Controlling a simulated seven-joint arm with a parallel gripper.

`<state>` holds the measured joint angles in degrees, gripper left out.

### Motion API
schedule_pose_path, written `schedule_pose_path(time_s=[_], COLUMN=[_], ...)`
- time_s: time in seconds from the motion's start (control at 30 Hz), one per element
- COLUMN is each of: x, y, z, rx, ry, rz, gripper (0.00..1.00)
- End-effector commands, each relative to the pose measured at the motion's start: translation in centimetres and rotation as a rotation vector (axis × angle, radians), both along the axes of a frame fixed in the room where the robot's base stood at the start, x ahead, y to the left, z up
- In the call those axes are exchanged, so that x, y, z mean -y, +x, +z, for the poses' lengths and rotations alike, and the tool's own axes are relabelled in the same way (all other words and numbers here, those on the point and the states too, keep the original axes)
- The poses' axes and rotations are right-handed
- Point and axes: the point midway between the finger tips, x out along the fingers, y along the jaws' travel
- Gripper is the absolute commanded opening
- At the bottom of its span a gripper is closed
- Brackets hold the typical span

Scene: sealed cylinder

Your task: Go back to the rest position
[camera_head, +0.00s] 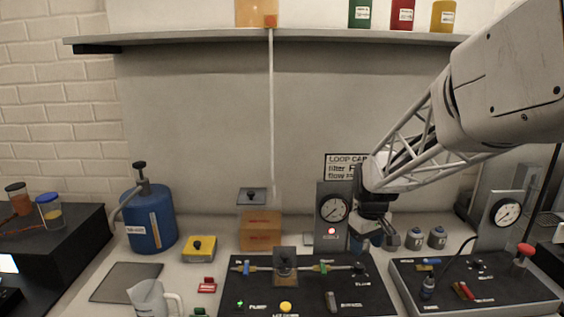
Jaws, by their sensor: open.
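My gripper (374,240) hangs at the end of my arm, which reaches in from the upper right. It points down over the back right part of the middle black panel (257,303), just right of a round gauge (334,209). Its fingers look apart, and nothing shows between them. A blue part sits by the fingers; I cannot tell if it touches them. A red lamp (332,231) glows below the gauge.
A blue pump bottle (152,222) and a yellow box (199,249) stand left. A clear jug (151,298) is in front. Two small grey jars (415,239) stand right of my gripper. A second panel (520,301) with a gauge lies right. A shelf (200,41) runs above.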

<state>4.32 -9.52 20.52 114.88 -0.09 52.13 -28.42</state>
Motion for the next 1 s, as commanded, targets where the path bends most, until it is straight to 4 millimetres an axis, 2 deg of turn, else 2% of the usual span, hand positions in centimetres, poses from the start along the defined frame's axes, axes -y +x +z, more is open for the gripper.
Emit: schedule_pose_path(time_s=[0.03,0.2,0.5,0.8,1.0], x=[-0.3,-1.1,-2.4,-3.3,-3.8], y=[-1.3,-5.6,-13.3,-21.1,-25.9], z=[1.0,3.1,5.9,7.0,6.9], rx=[0.012,0.038,0.091,0.142,0.172], ry=[-0.001,0.001,0.009,0.024,0.038], rz=[-0.015,-0.078,-0.190,-0.303,-0.372], gripper=[0.59,0.59,0.59,0.59,0.59])
